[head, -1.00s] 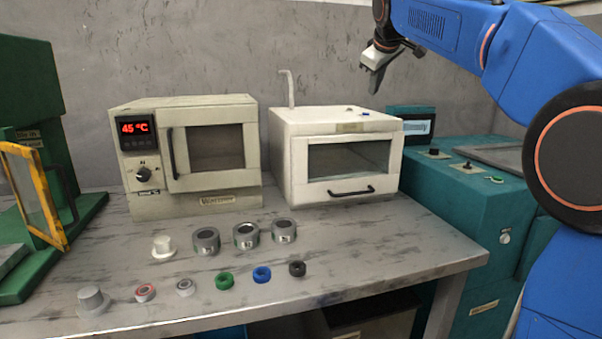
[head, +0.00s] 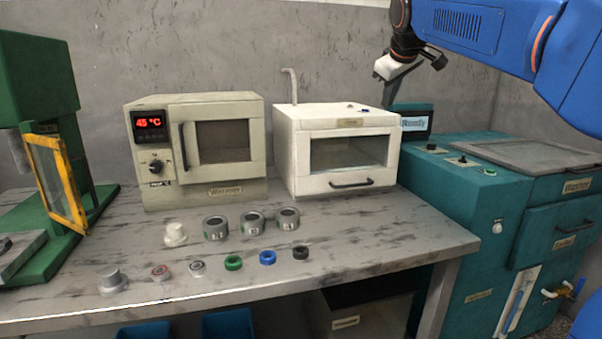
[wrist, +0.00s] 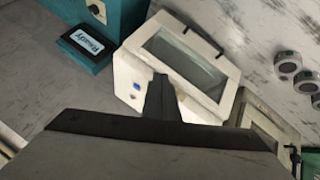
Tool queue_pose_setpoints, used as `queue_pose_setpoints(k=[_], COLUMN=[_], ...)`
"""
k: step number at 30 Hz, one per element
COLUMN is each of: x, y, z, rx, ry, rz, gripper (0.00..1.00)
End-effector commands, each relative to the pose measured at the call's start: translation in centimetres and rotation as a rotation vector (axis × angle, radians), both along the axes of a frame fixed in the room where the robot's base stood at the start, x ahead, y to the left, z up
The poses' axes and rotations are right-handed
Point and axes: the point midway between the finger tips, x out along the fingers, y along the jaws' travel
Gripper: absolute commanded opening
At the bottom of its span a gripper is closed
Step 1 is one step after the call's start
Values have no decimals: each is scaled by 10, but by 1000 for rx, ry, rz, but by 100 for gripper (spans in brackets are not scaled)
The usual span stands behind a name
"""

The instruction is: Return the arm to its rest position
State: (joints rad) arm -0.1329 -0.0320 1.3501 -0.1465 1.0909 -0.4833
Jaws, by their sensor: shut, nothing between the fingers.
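My gripper (head: 385,73) is at the top of the head view, in the air above the right side of the white box (head: 297,165). Its fingers are together with nothing between them. My blue arm (head: 470,22) reaches in from the upper right. In the wrist view the shut fingers (wrist: 160,98) show as a dark shape in front of the white box (wrist: 128,72). The gripper looks apart from everything around it.
A beige warmer (head: 225,192) reading 45 °C stands beside the white box. A teal washer (head: 470,205) is at right, a green press (head: 45,95) at left. Several metal cups, rings and caps lie on the table (head: 380,240). The air around my gripper looks clear.

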Motion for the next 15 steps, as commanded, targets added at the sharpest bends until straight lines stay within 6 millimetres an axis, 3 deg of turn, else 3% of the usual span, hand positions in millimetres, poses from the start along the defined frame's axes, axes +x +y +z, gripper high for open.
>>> queue_pose_setpoints(k=[5, 15], x=[-46, -169], y=[-12, -35], z=[-27, -120], rx=[42, 159], ry=[33, 123], rz=[-47, -183], gripper=[0, 0])
